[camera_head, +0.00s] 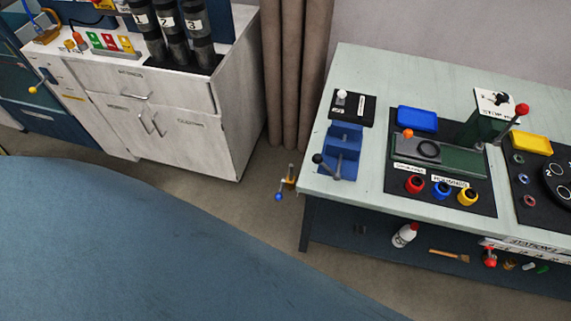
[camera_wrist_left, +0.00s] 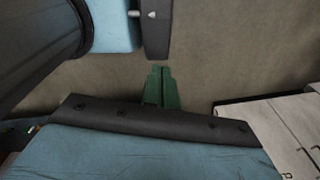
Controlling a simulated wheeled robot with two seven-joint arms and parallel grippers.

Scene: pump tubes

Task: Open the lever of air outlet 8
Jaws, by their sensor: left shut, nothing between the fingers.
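No label reading 8 can be made out, so I cannot tell which fitting is air outlet 8. In the head view, a brass-orange fitting (camera_head: 290,178) with a blue-knobbed lever (camera_head: 279,195) hangs at the left end of the light green bench. A yellow-knobbed lever (camera_head: 35,89) sticks out at the far left, by the white cabinet. My left gripper shows only in the left wrist view: its green fingers (camera_wrist_left: 160,88) are together and empty, above brown floor. My right gripper is in neither view.
The white cabinet (camera_head: 190,125) carries several dark numbered tubes (camera_head: 173,47). The light green bench (camera_head: 400,75) holds blue fixtures, trays and coloured cups. A large blue surface (camera_head: 130,240) fills the lower left. Brown floor (camera_head: 230,200) lies open between. The wrist view shows a white panel (camera_wrist_left: 275,130).

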